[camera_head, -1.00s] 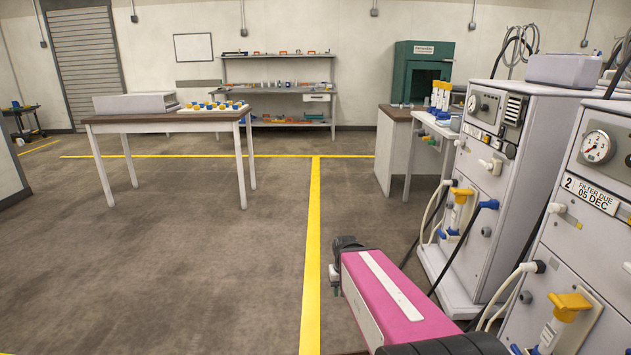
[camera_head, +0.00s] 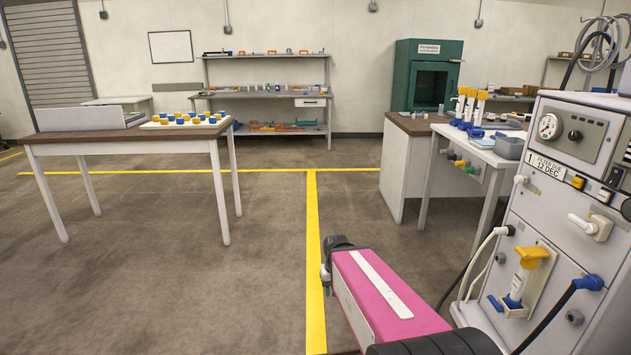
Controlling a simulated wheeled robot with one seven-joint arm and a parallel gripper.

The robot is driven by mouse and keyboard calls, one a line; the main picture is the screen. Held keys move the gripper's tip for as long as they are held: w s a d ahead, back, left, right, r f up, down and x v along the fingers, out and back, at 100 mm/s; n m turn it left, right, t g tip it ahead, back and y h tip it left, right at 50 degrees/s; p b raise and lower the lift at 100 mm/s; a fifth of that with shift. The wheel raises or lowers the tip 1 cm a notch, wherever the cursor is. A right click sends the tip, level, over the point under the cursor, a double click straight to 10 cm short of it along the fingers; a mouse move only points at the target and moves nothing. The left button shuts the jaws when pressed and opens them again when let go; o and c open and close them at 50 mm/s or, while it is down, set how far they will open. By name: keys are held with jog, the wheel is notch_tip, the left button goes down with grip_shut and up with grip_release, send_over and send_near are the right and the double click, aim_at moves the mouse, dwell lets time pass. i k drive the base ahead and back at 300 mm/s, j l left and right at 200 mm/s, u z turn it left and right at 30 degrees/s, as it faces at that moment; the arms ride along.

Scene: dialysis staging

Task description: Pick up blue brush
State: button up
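I cannot make out a blue brush for certain in this view. Small blue things, too small to name, stand with upright yellow-topped white pieces (camera_head: 471,105) on the white side table at right. My pink arm link reaches up from the bottom edge, right of centre, with a dark joint at its far end. My gripper's fingers do not show, so what they hold, if anything, is hidden.
A machine (camera_head: 566,190) labelled 1 stands close at right, with hoses and a cable. The side table (camera_head: 496,157) adjoins a brown-topped counter (camera_head: 408,124). A brown table (camera_head: 130,136) with blue and yellow pieces stands left. The middle floor is open.

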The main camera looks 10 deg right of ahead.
aim_at(476, 134)
jog(key=i+j+z, duration=0.1)
jog(key=i+z, duration=0.25)
jog(key=i, duration=0.25)
jog(key=i+j+z, duration=0.4)
jog(key=i, duration=0.15)
jog(key=i+j+z, duration=0.35)
jog(key=i, duration=0.15)
